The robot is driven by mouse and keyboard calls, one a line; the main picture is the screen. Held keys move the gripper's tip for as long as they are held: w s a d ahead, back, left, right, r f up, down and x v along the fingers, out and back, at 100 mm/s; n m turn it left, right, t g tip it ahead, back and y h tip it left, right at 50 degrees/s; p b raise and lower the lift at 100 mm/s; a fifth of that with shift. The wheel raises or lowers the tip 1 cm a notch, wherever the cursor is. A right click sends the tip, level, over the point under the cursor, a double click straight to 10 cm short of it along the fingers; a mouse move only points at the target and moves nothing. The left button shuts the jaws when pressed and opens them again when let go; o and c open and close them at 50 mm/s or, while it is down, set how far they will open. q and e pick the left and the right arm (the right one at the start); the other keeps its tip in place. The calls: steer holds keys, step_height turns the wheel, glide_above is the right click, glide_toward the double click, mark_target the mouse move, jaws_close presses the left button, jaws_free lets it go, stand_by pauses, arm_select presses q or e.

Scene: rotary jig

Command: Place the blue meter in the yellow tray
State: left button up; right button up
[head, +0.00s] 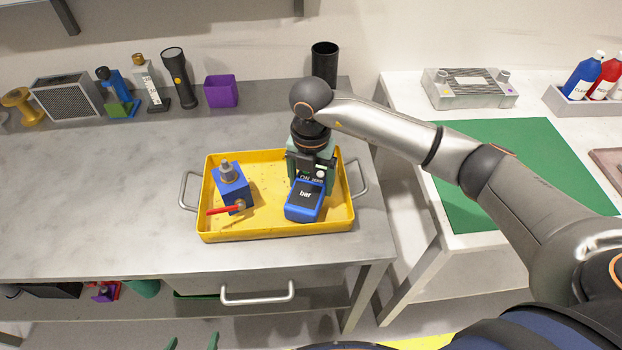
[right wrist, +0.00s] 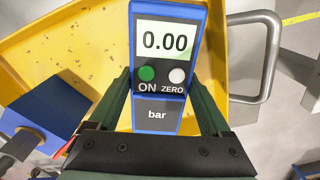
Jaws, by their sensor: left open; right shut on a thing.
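The blue meter (head: 304,203) is inside the outline of the yellow tray (head: 276,235), in its right half. My right gripper (head: 313,172) is shut on the meter from above. The right wrist view shows the meter (right wrist: 167,60) between the two green fingers (right wrist: 164,100), with its display reading 0.00 and the tray (right wrist: 75,30) behind it. I cannot tell whether the meter touches the tray floor. My left gripper (head: 193,343) is open and empty at the bottom edge of the head view, in front of the bench; only its fingertips show.
A blue valve block (head: 233,184) with a red lever stands in the tray's left half. A purple box (head: 221,91), a flashlight (head: 179,78) and a black cup (head: 325,62) stand along the bench's back. The bench left of the tray is clear. A green mat (head: 510,160) lies on the right table.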

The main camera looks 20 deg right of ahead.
mark_target(311, 180)
steer(key=shift+f, duration=0.15)
steer(key=o, duration=1.3)
steer(key=shift+o, duration=0.2)
steer(key=shift+r, duration=0.25)
step_height(311, 180, up, 12)
